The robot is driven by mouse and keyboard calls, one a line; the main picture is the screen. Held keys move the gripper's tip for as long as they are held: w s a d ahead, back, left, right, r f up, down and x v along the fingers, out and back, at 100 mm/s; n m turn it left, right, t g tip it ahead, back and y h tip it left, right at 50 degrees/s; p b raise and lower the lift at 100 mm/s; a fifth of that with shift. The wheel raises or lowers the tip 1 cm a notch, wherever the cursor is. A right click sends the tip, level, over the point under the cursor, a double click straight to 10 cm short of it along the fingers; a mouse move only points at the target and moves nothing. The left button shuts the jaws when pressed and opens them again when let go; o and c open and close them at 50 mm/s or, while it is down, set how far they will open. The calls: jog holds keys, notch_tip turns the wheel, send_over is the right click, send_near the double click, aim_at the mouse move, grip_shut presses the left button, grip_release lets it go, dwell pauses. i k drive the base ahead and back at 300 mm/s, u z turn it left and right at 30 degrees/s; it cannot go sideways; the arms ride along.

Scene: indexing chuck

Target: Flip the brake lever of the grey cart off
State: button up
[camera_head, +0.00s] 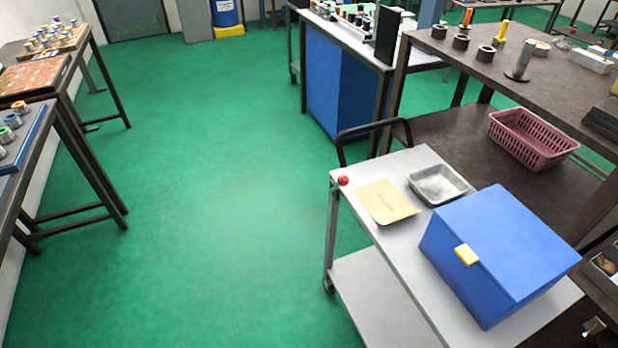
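The grey cart (385,239) stands at the lower right, with a light top and a lower shelf (378,300). A red ball knob (343,181), which looks like the end of the brake lever, sits at the cart's far left corner. The lever's shaft is too small to make out, so its position cannot be told. A black push handle (374,127) rises at the cart's far end. A dark caster (328,286) shows under the left side. My gripper is not in view.
A blue box (500,245) with a yellow latch (467,254), a tan envelope (386,202) and a metal tray (437,185) lie on the cart. A dark workbench (545,85) with a pink basket (532,138) stands close on its right. The green floor (200,200) left of the cart is clear.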

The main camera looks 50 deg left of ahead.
aim_at(342, 180)
jog(key=u, duration=2.4)
jog(key=k, duration=0.6)
jog(key=u, duration=1)
jog(key=i, duration=1.2)
jog(key=z, duration=0.8)
